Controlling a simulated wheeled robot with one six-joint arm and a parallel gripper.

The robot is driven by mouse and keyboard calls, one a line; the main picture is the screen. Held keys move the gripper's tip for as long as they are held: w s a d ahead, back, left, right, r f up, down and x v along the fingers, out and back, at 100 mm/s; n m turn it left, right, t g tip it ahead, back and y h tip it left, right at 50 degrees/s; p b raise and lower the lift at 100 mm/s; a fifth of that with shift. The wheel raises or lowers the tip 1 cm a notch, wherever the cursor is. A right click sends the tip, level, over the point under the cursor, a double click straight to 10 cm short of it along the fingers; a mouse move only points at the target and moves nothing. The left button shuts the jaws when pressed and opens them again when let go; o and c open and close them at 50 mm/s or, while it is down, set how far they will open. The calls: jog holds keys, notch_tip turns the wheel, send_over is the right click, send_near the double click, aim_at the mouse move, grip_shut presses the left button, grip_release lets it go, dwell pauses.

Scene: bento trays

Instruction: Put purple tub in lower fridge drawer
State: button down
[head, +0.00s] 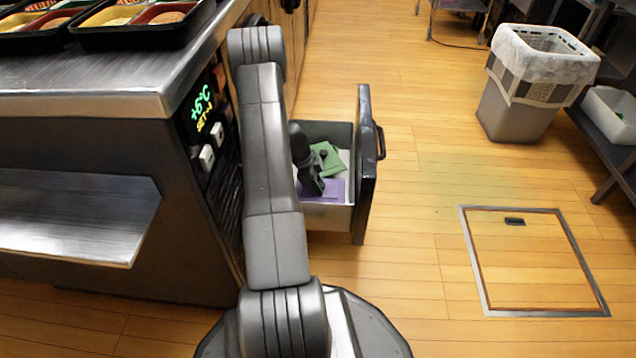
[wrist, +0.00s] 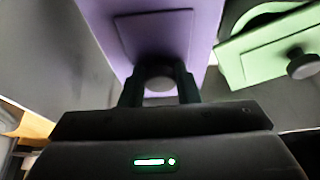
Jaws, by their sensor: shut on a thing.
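The purple tub (head: 330,191) is inside the open lower fridge drawer (head: 325,217), towards its near side. Its purple lid (wrist: 150,35) fills the upper middle of the wrist view. My gripper (wrist: 159,82) is shut on the round grey knob of this lid. In the head view my gripper (head: 315,187) reaches down into the drawer, and my arm hides the drawer's left part. I cannot tell whether the tub rests on the drawer floor.
A green tub (head: 327,158) with a dark knob is in the drawer beside the purple one; it also shows in the wrist view (wrist: 270,55). The drawer front (head: 364,165) stands out over the floor. Bento trays (head: 135,35) sit on the counter. A bin (head: 520,105) stands at the right.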

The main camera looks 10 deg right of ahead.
jog(key=shift+f, duration=0.25)
jog(key=c, duration=1)
grip_release()
